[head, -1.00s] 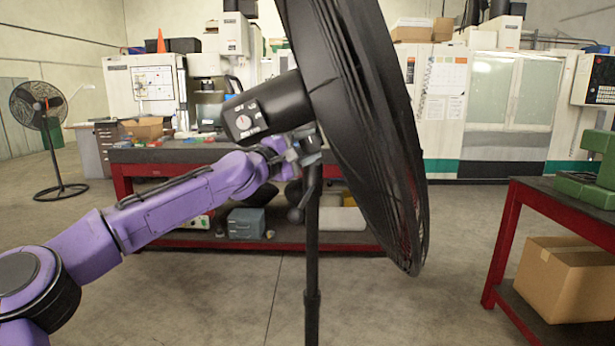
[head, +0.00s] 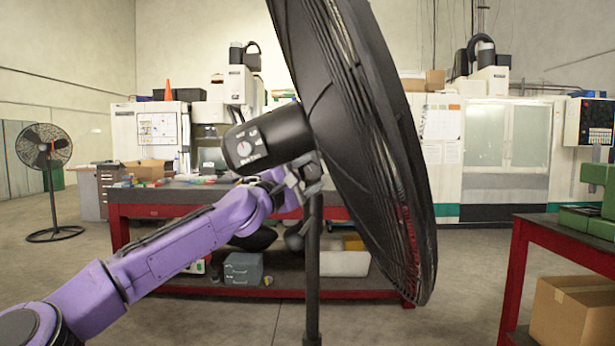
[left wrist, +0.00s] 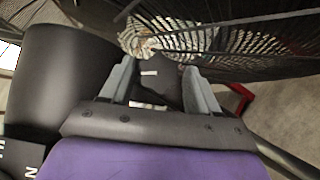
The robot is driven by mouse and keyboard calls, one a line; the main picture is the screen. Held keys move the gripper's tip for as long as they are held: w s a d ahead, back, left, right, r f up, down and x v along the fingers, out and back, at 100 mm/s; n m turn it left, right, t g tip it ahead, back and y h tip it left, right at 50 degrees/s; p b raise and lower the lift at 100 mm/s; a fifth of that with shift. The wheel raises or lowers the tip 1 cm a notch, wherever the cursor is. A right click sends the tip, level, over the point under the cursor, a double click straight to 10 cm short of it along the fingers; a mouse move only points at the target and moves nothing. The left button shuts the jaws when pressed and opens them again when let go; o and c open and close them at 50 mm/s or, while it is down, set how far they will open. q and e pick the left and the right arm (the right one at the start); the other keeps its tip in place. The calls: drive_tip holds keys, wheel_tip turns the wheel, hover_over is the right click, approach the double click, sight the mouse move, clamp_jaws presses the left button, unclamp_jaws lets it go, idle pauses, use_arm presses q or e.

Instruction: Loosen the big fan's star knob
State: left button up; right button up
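The big black fan fills the middle of the head view; its motor housing (head: 268,140) has a dial, its round cage (head: 365,150) is tilted, and its pole (head: 313,270) stands below. My left gripper (head: 305,178) is at the neck under the housing. In the left wrist view its two grey fingers (left wrist: 158,75) stand apart, with dark fan parts and a small white mark between and beyond them. The housing (left wrist: 60,75) is at left, the cage (left wrist: 235,40) above. I cannot make out the star knob clearly; a dark rounded part (head: 295,240) hangs beside the pole. My right gripper is not in view.
A red-framed workbench (head: 160,195) with bins stands behind the fan. Another red table (head: 565,235) with green parts is at right, a cardboard box (head: 570,310) below it. A smaller fan (head: 44,150) stands far left. Open floor lies between.

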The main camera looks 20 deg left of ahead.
use_arm(q)
drive_tip(key=b+v, duration=0.2)
drive_tip(key=v, duration=0.8)
drive_tip(key=shift+s, duration=0.3)
drive_tip(key=shift+a+f, duration=0.1)
